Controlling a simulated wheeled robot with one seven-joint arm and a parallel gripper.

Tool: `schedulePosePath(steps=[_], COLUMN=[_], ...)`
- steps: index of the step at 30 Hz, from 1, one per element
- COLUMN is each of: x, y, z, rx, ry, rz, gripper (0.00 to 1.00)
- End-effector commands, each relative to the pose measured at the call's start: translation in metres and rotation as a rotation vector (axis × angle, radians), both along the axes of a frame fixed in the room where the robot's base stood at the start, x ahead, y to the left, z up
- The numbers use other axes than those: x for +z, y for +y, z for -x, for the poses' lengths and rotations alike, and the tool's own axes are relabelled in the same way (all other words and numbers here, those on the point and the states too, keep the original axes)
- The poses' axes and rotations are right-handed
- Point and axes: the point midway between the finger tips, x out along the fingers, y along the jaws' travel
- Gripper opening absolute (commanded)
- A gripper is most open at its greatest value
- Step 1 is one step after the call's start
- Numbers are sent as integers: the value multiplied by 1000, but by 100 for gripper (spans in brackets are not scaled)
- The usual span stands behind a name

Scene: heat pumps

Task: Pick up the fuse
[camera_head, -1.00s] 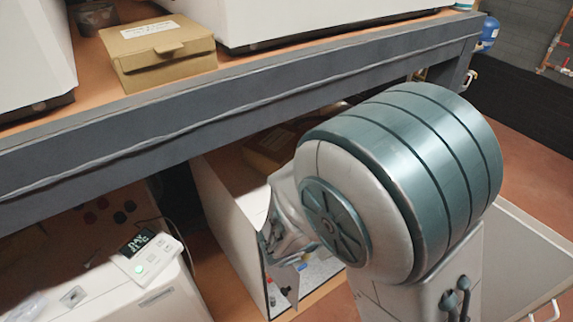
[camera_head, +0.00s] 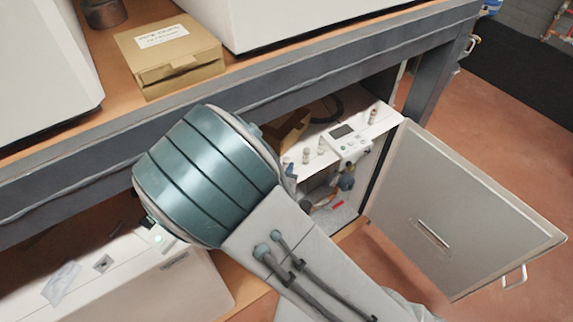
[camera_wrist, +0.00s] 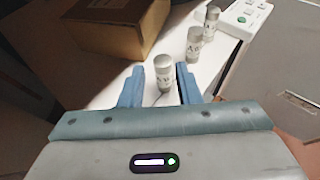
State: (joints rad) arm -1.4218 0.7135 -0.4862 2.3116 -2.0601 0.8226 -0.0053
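Small cylindrical fuses with grey-white bodies and printed labels stand upright on a white cabinet top. In the wrist view one fuse (camera_wrist: 163,75) stands between the fingers of my gripper (camera_wrist: 160,72). The gripper is open, with a blue finger on each side of that fuse and gaps visible. Two more fuses, a middle one (camera_wrist: 193,45) and a far one (camera_wrist: 211,22), stand beyond it. In the head view my arm hides most of the gripper. Fuses (camera_head: 321,146) show just right of the arm, and another small cylinder (camera_head: 373,117) stands farther right.
A white control panel (camera_head: 347,141) lies on the cabinet (camera_head: 385,118), whose grey door (camera_head: 450,215) hangs open to the right. A cardboard box (camera_wrist: 103,28) stands left of the fuses. The workbench edge (camera_head: 290,82) runs above. Another box (camera_head: 170,58) sits on the bench.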

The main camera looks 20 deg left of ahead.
Motion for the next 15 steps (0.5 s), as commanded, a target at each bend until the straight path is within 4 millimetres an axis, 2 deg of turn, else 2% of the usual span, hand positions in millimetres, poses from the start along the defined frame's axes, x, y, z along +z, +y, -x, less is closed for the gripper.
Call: schedulePosePath(steps=[8,15], x=[-9,-23], y=[-2,-5], z=[-17,-44], rx=[-1,-3], ry=[0,-1], rz=[3,1], gripper=[30,30])
